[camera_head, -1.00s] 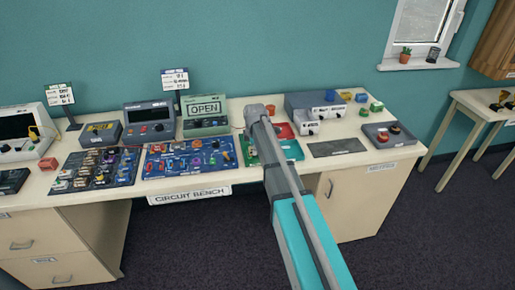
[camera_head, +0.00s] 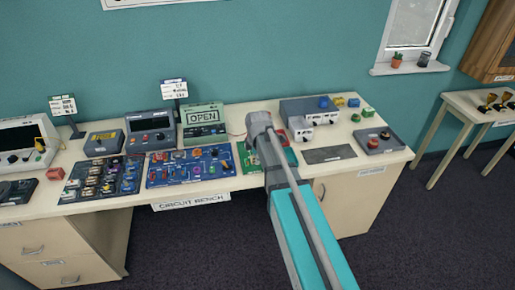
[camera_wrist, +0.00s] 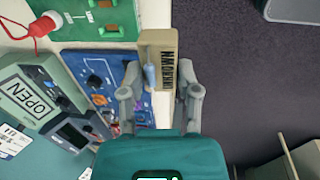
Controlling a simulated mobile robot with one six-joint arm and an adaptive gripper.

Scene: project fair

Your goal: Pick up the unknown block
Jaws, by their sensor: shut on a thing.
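The unknown block (camera_wrist: 157,48) is a beige block with the dark lettering "UNKNOWN" on its face. In the wrist view it stands between the two grey fingers of my gripper (camera_wrist: 160,88), which is shut on it. A small blue piece shows on the block's face. In the head view my own arm reaches over the circuit bench (camera_head: 330,182), and it hides the gripper and the block.
A blue component board (camera_head: 190,168), a dark parts tray (camera_head: 100,178) and a green "OPEN" instrument (camera_head: 203,117) are on the bench. A green board (camera_wrist: 85,18) with a red-capped piece (camera_wrist: 43,25) is near the block. A dark mat (camera_head: 329,154) lies clear at right.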

